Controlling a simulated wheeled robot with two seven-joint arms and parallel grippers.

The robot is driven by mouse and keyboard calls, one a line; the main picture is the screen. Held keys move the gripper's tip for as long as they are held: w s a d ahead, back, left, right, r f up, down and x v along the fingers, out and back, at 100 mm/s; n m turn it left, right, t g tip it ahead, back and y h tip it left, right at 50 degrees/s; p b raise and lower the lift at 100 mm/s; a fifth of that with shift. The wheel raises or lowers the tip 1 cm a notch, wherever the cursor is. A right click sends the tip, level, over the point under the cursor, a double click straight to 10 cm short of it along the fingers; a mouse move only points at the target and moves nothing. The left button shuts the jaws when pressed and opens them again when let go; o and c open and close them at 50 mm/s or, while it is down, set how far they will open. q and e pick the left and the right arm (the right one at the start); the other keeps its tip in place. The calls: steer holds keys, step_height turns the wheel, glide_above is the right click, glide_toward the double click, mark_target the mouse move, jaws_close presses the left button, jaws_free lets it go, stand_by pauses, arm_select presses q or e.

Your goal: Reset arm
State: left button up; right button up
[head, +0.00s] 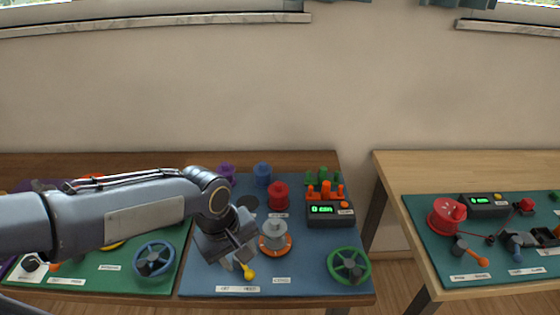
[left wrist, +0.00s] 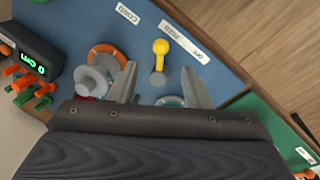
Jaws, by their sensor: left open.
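My left arm comes in from the left in the head view. Its gripper (head: 237,262) hangs over the blue board (head: 205,280) on the dark table. In the left wrist view the two fingers of this gripper (left wrist: 158,80) are apart with nothing held between them. A lever with a yellow knob (head: 248,271) shows just below the fingers; it also appears between and beyond the fingertips in the left wrist view (left wrist: 160,47). I cannot tell the exact gap to it. My right gripper is not in view.
Right of the gripper stand a grey spool on an orange ring (head: 274,240), a green handwheel (head: 349,266) and a counter box (head: 330,212). A blue handwheel (head: 154,260) is on the green board at left. A lighter table (head: 400,172) with a teal board (head: 425,250) stands right, across a gap.

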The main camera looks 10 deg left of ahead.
arm_select(q)
steer(key=s+a+r+m+t+h+p, duration=0.1)
steer(key=s+r+m+t, duration=0.1)
steer(key=s, duration=0.4)
steer(key=s+a+r+m+t+h+p, duration=0.1)
steer(key=s+a+r+m+t, duration=0.1)
steer(key=s+m, duration=0.3)
steer(key=shift+s+r, duration=0.45)
steer(key=shift+r, duration=0.15)
